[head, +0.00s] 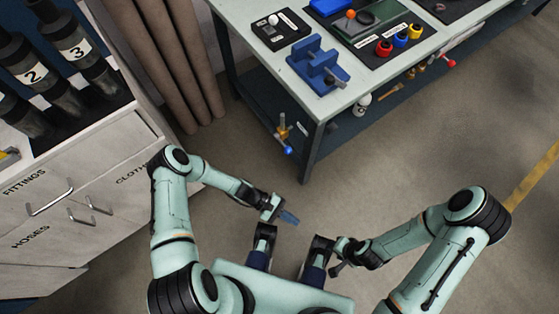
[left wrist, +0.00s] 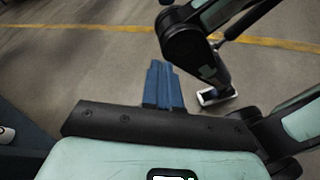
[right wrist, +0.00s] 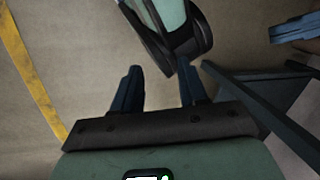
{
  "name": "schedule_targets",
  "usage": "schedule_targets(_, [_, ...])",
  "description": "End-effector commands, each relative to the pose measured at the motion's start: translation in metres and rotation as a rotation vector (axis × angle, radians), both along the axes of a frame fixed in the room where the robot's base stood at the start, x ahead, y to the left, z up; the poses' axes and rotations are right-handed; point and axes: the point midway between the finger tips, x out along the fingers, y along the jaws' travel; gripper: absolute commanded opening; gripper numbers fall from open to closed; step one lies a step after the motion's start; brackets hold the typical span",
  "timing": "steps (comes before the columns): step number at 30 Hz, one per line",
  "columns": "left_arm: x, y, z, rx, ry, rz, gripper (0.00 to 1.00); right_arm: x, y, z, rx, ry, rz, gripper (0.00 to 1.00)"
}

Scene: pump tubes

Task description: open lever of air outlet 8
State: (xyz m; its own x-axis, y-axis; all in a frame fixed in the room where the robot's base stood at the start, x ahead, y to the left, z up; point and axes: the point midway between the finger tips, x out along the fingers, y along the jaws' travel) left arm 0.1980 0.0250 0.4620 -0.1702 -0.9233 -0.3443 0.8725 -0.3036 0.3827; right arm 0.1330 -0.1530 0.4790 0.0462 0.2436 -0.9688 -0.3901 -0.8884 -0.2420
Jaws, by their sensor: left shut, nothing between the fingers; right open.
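I cannot read an outlet number 8 in any view. Small valve-like fittings hang along the workbench in the head view: one with a blue ball end (head: 287,150) at the near corner, and one with a red ball end (head: 449,63) farther right. I cannot tell which, if any, belongs to air outlet 8. My left gripper (head: 288,217) is shut and empty over the floor, in front of the bench; its blue fingers (left wrist: 163,85) are together in the left wrist view. My right gripper (right wrist: 158,88) is open and empty, low near my base, apart from the bench.
The workbench top (head: 272,71) carries a blue vise (head: 318,68) and red, blue and yellow parts. A cabinet with drawers (head: 95,185) stands at left, with numbered black cylinders (head: 62,50) above. Open floor (head: 430,130) lies to the right.

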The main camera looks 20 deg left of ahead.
Motion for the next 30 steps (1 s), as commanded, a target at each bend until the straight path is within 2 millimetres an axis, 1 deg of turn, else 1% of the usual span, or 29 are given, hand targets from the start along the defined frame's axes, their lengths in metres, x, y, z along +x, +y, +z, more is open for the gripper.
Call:
schedule_targets(1, [0.030, 0.005, -0.024, -0.131, 0.022, 0.114, 0.00, 0.006, -0.005, -0.031, -0.012, -0.014, -0.010, 0.43])
schedule_targets(2, [0.049, 0.011, -0.027, -0.211, 0.024, 0.176, 0.00, 0.009, -0.007, -0.041, -0.019, -0.022, -0.015, 0.43])
schedule_targets(3, [0.073, 0.023, -0.030, -0.317, 0.017, 0.260, 0.00, 0.014, -0.010, -0.054, -0.026, -0.033, -0.021, 0.43])
schedule_targets(5, [0.104, 0.048, -0.032, -0.464, -0.013, 0.377, 0.00, 0.021, -0.015, -0.071, -0.038, -0.050, -0.030, 0.43])
schedule_targets(6, [0.121, 0.068, -0.034, -0.553, -0.042, 0.450, 0.00, 0.026, -0.018, -0.081, -0.046, -0.059, -0.036, 0.43])
schedule_targets(8, [0.139, 0.099, -0.035, -0.666, -0.095, 0.544, 0.00, 0.032, -0.021, -0.094, -0.054, -0.071, -0.043, 0.43])
schedule_targets(9, [0.147, 0.120, -0.036, -0.728, -0.134, 0.597, 0.00, 0.035, -0.023, -0.101, -0.059, -0.079, -0.048, 0.43])
schedule_targets(12, [0.156, 0.161, -0.036, -0.839, -0.218, 0.693, 0.00, 0.042, -0.027, -0.112, -0.069, -0.093, -0.055, 0.43])
schedule_targets(15, [0.158, 0.184, -0.034, -0.898, -0.272, 0.740, 0.00, 0.045, -0.029, -0.116, -0.074, -0.101, -0.059, 0.43])
schedule_targets(16, [0.158, 0.187, -0.033, -0.907, -0.281, 0.748, 0.00, 0.046, -0.029, -0.117, -0.074, -0.102, -0.060, 0.43])
schedule_targets(20, [0.158, 0.192, -0.031, -0.919, -0.293, 0.756, 0.00, 0.046, -0.030, -0.116, -0.075, -0.104, -0.061, 0.43])
schedule_targets(26, [0.158, 0.191, -0.030, -0.918, -0.290, 0.752, 0.00, 0.046, -0.029, -0.115, -0.075, -0.104, -0.061, 0.43])
schedule_targets(30, [0.161, 0.185, -0.026, -0.919, -0.289, 0.749, 0.00, 0.049, -0.029, -0.112, -0.075, -0.114, -0.060, 0.43])
